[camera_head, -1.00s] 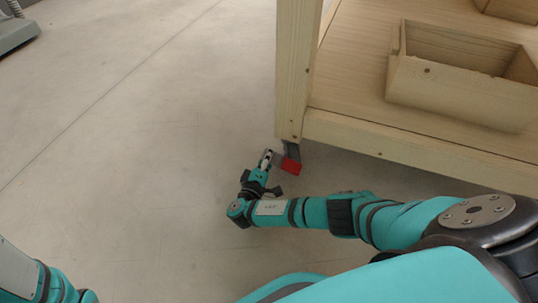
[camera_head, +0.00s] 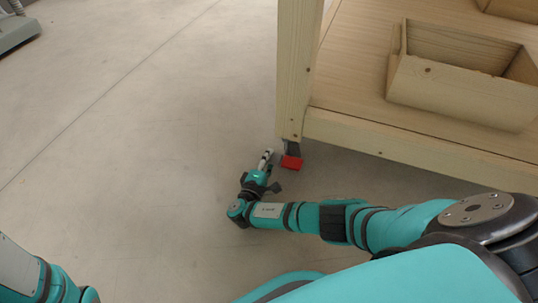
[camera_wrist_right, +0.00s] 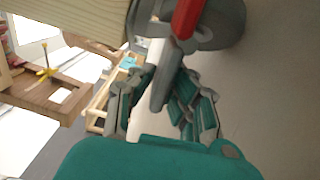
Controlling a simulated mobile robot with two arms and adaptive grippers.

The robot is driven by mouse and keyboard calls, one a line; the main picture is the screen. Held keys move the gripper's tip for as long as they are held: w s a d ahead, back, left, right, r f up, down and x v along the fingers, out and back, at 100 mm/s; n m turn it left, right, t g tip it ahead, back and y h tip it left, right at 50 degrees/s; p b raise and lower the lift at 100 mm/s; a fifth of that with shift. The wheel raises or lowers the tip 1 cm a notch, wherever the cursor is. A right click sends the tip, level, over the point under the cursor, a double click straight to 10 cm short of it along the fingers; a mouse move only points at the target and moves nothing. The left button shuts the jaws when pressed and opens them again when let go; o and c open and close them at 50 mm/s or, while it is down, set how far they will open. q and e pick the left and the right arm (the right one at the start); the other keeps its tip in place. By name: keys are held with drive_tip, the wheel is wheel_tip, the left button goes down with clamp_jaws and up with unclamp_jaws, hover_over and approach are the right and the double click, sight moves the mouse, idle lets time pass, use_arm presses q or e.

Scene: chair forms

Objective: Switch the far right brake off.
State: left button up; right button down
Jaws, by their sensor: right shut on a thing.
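The red brake piece (camera_head: 291,162) is on the caster below the wooden rack's near corner post. In the right wrist view the red brake piece (camera_wrist_right: 187,18) is at the top, beside the grey caster wheel (camera_wrist_right: 228,25). My right gripper (camera_head: 267,157) is low by the floor, just left of the red piece in the head view. In the wrist view my right gripper (camera_wrist_right: 160,100) has a grey caster lever (camera_wrist_right: 164,82) between its fingers and is shut on it. The exact contact is partly hidden. My left gripper is out of view; only part of that arm shows.
The wooden post (camera_head: 298,75) and shelf edge (camera_head: 420,150) stand above the caster. A wooden box (camera_head: 460,88) sits on the shelf. The floor (camera_head: 140,130) to the left is clear. A grey machine base (camera_head: 18,32) stands at the far left.

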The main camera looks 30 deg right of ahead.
drive_tip(key=shift+f+n, duration=0.4)
drive_tip(key=shift+n, duration=0.6)
drive_tip(key=c, duration=1.4)
unclamp_jaws()
drive_tip(key=shift+f, duration=0.1)
drive_tip(key=shift+o, duration=0.2)
drive_tip(key=v, duration=0.7)
drive_tip(key=shift+s+a, duration=0.15)
